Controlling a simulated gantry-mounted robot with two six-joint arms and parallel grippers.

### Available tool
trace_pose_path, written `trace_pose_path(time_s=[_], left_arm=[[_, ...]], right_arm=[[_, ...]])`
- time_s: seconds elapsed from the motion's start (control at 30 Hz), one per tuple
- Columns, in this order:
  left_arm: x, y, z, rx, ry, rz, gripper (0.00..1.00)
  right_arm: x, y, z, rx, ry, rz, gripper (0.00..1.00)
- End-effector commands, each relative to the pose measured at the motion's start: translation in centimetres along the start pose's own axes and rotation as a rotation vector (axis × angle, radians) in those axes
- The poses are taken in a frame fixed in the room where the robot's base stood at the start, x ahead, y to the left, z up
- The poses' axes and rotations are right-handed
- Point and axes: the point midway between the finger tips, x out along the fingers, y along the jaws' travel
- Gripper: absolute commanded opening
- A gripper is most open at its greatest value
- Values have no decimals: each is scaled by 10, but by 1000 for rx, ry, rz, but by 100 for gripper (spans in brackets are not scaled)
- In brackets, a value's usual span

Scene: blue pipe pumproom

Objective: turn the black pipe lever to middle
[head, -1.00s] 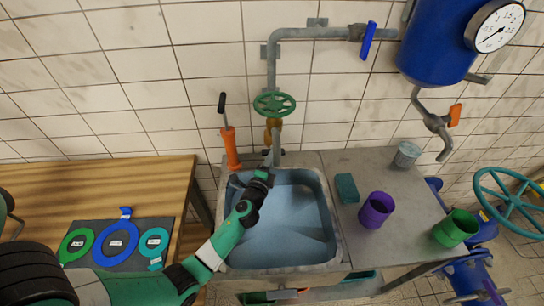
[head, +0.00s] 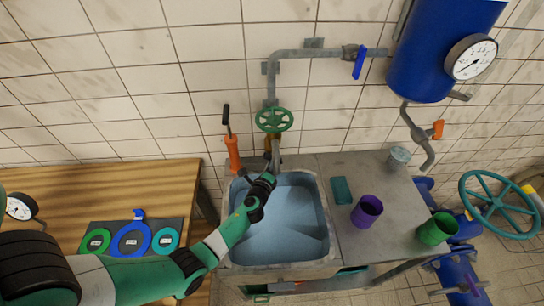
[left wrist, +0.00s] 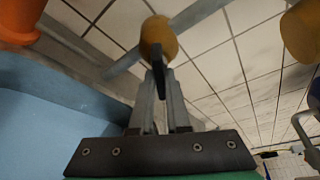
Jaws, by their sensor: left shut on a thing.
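The black pipe lever (left wrist: 157,60) shows in the left wrist view as a thin dark bar in front of a rounded yellow valve body (left wrist: 158,37). My left gripper (left wrist: 160,92) is shut on the lever, with one grey finger on each side of it. In the head view my left gripper (head: 274,160) reaches over the back of the sink, just below the green handwheel (head: 274,120). The lever is mostly hidden there by the gripper and pipe, so its exact angle is unclear. My right gripper is not in view.
The blue sink basin (head: 290,235) lies below the gripper. An orange tool with a black handle (head: 232,150) stands close on the left. A purple cup (head: 367,211), green cup (head: 438,229) and teal sponge (head: 342,190) are on the right counter.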

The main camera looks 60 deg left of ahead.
Motion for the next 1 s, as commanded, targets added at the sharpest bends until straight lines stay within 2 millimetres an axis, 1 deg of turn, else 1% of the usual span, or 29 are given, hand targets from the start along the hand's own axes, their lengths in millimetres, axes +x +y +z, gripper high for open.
trace_pose_path(time_s=[0.03,0.1,0.4,0.9,0.93,1.0], left_arm=[[-1,-5,2,30,0,12,0],[-1,-4,2,71,0,29,0],[0,-3,1,181,-1,75,0],[0,-1,0,202,-1,84,0],[0,-1,0,202,-1,84,17],[0,-1,0,201,-1,84,29]], right_arm=[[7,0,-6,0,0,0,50],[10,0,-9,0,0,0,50],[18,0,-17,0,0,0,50],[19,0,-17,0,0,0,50],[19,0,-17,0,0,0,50],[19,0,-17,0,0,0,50]])
